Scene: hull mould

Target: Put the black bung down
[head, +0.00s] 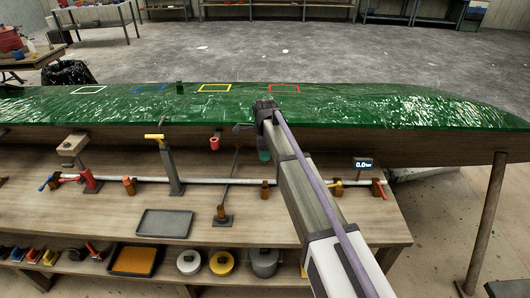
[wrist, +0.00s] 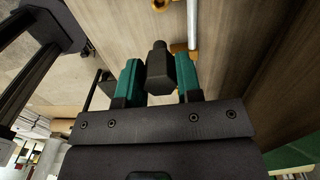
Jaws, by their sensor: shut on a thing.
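My gripper (wrist: 160,80) shows in the wrist view with its two green finger pads shut on the black bung (wrist: 160,68). The bung is dark, with a broad body between the pads and a narrower end beyond them. In the head view my gripper (head: 264,156) hangs over the bench's rear part, just in front of the green hull mould (head: 350,106). The bung cannot be made out there, as my arm and gripper cover that spot. In the wrist view the bung appears apart from the wooden surface behind it.
A pale pipe (head: 210,182) with several coloured fittings runs along the wooden bench (head: 290,230). A grey tray (head: 163,223) lies at the bench front, with bare wood to its left. Posts (head: 171,170) rise beside the pipe.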

